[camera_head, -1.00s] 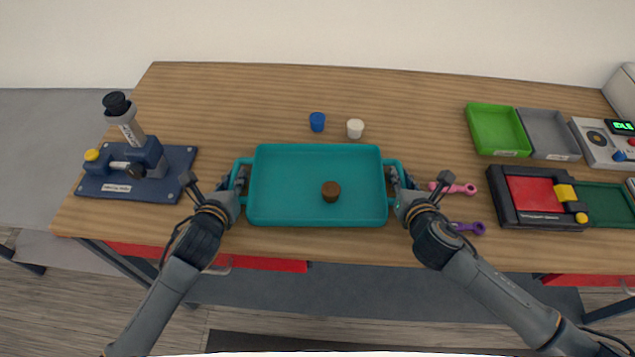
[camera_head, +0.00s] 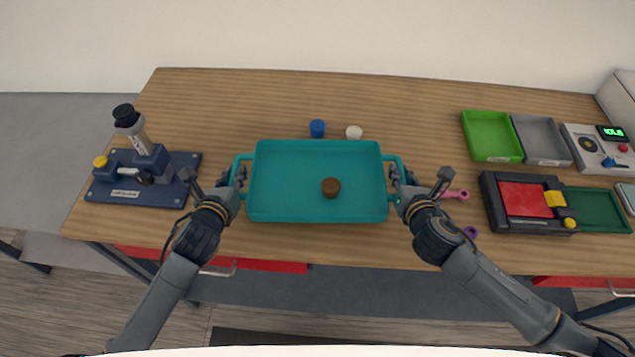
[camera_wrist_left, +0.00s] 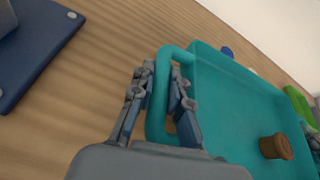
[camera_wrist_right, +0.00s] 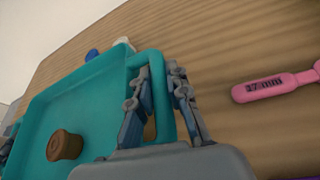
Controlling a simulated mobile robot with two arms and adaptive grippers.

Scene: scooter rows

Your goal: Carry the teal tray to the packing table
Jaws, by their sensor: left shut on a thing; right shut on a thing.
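The teal tray (camera_head: 290,185) is level in front of me, over the wooden table, with a handle at each end. A brown round piece (camera_head: 331,187) stands inside it, right of the middle. My left gripper (camera_head: 236,180) is shut on the tray's left handle; the left wrist view shows its fingers (camera_wrist_left: 160,98) on both sides of the handle bar. My right gripper (camera_head: 397,178) is shut on the right handle, and its fingers (camera_wrist_right: 158,100) straddle that bar in the right wrist view. I cannot tell a packing table apart from this one.
A blue cap (camera_head: 317,128) and a white cap (camera_head: 354,132) stand just behind the tray. A blue press fixture (camera_head: 143,180) is at left. Pink (camera_head: 456,195) and purple (camera_head: 471,232) wrenches lie near my right gripper. Green (camera_head: 492,136) and grey (camera_head: 541,140) bins and a black-red fixture (camera_head: 526,200) are at right.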

